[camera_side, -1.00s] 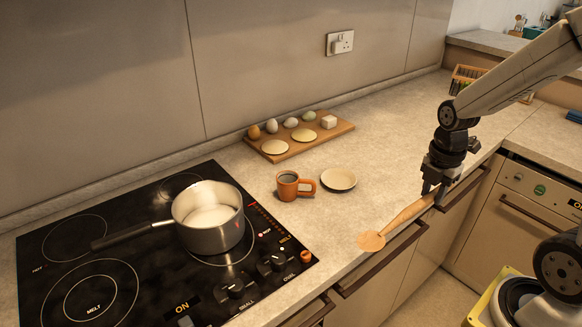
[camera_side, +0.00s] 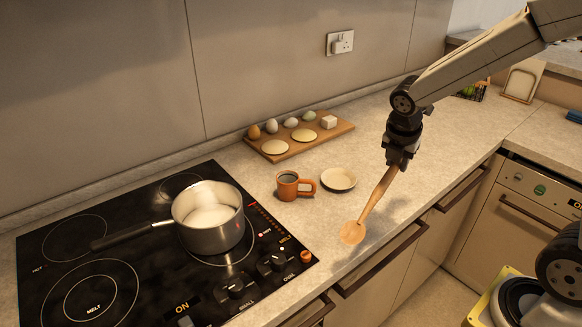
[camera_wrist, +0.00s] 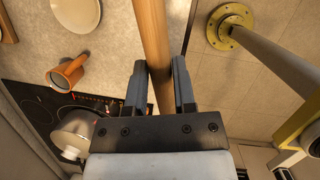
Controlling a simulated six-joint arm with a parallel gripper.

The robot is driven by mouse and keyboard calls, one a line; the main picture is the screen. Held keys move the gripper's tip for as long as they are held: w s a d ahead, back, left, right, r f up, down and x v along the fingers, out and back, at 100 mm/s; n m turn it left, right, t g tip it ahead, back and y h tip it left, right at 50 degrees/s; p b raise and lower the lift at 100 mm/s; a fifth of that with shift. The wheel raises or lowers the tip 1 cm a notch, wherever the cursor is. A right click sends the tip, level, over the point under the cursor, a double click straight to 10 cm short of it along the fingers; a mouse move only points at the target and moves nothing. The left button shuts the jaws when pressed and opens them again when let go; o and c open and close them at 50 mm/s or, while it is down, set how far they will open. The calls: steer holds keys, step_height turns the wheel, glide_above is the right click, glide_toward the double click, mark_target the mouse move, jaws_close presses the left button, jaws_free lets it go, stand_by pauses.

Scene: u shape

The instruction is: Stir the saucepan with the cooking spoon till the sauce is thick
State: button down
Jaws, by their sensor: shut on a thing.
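The saucepan (camera_side: 208,240) stands on the right part of the black hob, with pale sauce (camera_side: 210,216) inside and its dark handle pointing left. My gripper (camera_side: 395,166) is shut on the handle of the wooden cooking spoon (camera_side: 370,208) above the front of the counter, right of the pan. The spoon tilts down to the left with its bowl lowest. In the wrist view the handle (camera_wrist: 155,45) runs between my two fingers (camera_wrist: 159,85), and the spoon's bowl is out of frame. The saucepan (camera_wrist: 75,133) also shows there at lower left.
An orange mug (camera_side: 288,186) and a small plate (camera_side: 338,179) stand between the hob (camera_side: 150,285) and my gripper. A wooden board (camera_side: 278,156) with several eggs is at the back by the wall. The counter right of the plate is clear.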

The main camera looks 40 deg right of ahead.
steer(key=w+a+r+t+h, duration=0.3)
steer(key=w+a+r+h, duration=0.15)
steer(key=w+a, duration=0.35)
steer(key=w+a+r+t+h, duration=0.2)
steer(key=w+a+r+h, duration=0.3)
steer(key=w, duration=0.5)
steer(key=a+r+t+h, duration=0.1)
steer(key=a+r, duration=0.4)
steer(key=a, duration=0.6)
steer(key=a+r+n+t+h, duration=0.1)
steer(key=a+r, duration=0.4)
steer(key=a, duration=0.6)
steer(key=shift+w+n+t+h, duration=0.3)
steer(key=shift+w+t+h, duration=0.15)
steer(key=shift+t, duration=0.35)
steer(key=shift+s+f, duration=0.1)
step_height(320, 180, down, 14)
steer(key=shift+f, duration=0.25)
steer(key=shift+d, duration=0.15)
